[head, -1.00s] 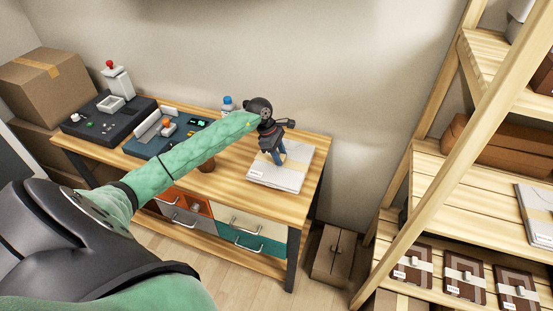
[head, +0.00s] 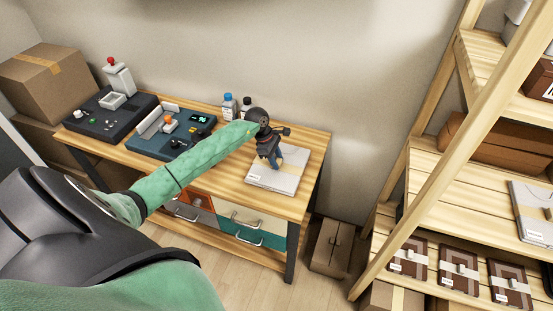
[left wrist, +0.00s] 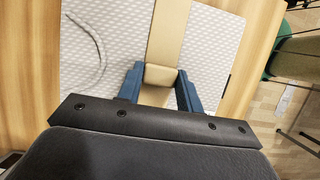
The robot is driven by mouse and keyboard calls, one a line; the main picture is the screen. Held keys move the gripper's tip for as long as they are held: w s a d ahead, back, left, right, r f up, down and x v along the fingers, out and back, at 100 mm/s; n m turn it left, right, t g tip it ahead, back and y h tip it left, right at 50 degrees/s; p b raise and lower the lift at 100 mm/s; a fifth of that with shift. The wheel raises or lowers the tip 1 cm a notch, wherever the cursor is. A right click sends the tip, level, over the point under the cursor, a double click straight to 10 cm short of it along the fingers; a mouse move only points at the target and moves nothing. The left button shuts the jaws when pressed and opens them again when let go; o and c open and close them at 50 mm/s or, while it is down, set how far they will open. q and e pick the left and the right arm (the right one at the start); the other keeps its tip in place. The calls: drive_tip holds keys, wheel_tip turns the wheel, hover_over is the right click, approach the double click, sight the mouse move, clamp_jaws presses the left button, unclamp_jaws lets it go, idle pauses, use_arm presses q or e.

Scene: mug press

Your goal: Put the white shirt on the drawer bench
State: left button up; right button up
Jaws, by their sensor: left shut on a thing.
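The white shirt (head: 285,184) is a flat folded packet with a paper band, lying at the right end of the wooden drawer bench (head: 230,180). In the left wrist view the shirt (left wrist: 215,45) fills the middle, its tan band (left wrist: 168,30) running up from between the fingers. My left gripper (head: 274,163) is over the shirt, pointing down. Its blue fingers (left wrist: 161,88) are shut on a tan block-like part of the band. The shirt appears to lie flat on the bench top. My right gripper is not in view.
A dark press machine (head: 110,110) and a teal control unit (head: 172,135) occupy the bench's left and middle. Small bottles (head: 228,104) stand at the back. A wooden shelf rack (head: 440,180) with several brown packets is at the right. A cardboard box (head: 330,245) sits on the floor between.

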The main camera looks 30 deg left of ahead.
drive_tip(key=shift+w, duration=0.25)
use_arm(q)
drive_tip(key=o, duration=1.1)
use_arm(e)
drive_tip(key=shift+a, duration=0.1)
use_arm(q)
drive_tip(key=shift+r, duration=0.1)
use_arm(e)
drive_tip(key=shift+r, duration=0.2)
use_arm(q)
drive_tip(key=shift+a+r+b, duration=0.35)
drive_tip(key=shift+r+b, duration=0.1)
drive_tip(key=shift+r, duration=0.1)
drive_tip(key=shift+s+a+r+b, duration=0.15)
drive_tip(key=shift+r+b, duration=0.15)
drive_tip(key=shift+r, duration=0.15)
drive_tip(key=shift+b+v, duration=1.85)
drive_tip(key=shift+v, duration=2.95)
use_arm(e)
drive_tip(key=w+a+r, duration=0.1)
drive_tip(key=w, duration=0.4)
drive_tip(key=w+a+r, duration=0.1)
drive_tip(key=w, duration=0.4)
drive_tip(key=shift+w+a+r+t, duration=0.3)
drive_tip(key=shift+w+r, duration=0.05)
